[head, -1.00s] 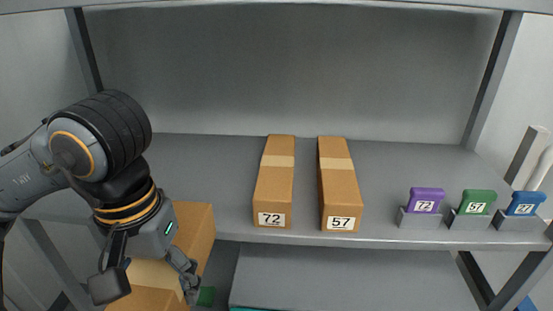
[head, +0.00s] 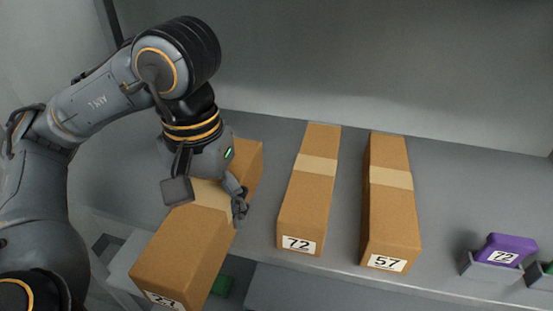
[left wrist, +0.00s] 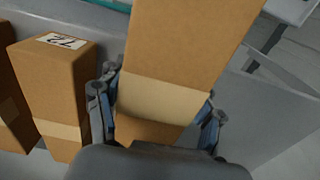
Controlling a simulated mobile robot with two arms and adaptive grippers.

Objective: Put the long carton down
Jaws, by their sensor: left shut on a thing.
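The long carton (head: 185,250) is brown with a pale tape band and a white label on its near end, whose number is cut off at the frame's bottom. My left gripper (head: 236,205) is shut across the tape band from above. In the left wrist view the carton (left wrist: 185,40) lies between both fingers of the gripper (left wrist: 157,108). The far end of the carton is over the shelf (head: 340,245), and its near end sticks out past the front edge. I cannot tell whether it touches the shelf. My right gripper is not in view.
Carton 72 (head: 307,200) stands just right of the held carton, with a narrow gap. Carton 57 (head: 391,210) is further right. A purple block labelled 72 (head: 507,249) sits in a grey holder at the right.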

